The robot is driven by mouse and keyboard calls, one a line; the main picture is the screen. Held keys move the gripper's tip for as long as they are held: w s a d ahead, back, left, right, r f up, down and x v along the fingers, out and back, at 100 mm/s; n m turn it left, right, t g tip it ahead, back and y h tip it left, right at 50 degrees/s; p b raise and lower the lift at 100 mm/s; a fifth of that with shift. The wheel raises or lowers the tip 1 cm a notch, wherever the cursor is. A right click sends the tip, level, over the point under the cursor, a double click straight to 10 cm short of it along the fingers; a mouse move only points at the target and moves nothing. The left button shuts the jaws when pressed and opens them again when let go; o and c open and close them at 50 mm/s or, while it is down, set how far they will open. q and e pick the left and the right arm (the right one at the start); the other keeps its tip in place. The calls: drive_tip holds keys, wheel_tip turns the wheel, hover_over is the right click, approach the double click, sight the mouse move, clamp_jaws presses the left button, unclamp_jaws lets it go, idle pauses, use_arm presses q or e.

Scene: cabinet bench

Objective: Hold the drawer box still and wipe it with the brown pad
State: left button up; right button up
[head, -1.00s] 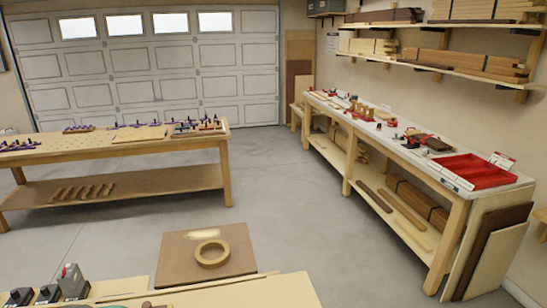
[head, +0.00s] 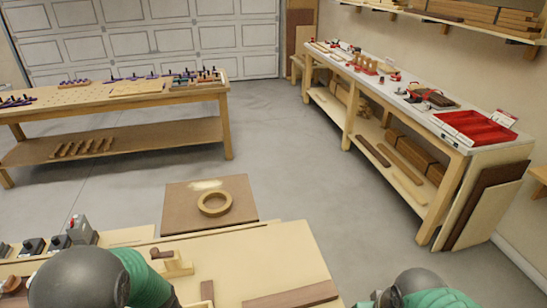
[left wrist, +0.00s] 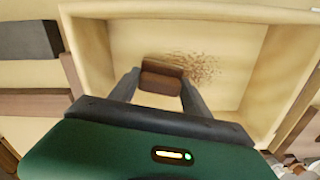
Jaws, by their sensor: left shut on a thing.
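The brown pad (left wrist: 163,70) is a small dark brown block in the left wrist view, inside the pale wooden drawer box (left wrist: 285,62). My left gripper (left wrist: 160,84) is shut on the pad, one grey finger on each side. A patch of brown specks (left wrist: 198,68) lies on the box floor just right of the pad. The box's near part is hidden behind my gripper.
The pale bench top (head: 245,265) carries a dark-handled wooden tool (head: 176,262), a brown strip (head: 292,296) and black devices (head: 60,241) at left. A brown board with a wooden ring (head: 214,203) lies beyond its far edge. In the left wrist view a dark block (left wrist: 28,40) is left of the box.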

use_arm(q)
drive_tip(key=shift+d+r, duration=0.15)
drive_tip(key=shift+r, duration=3.95)
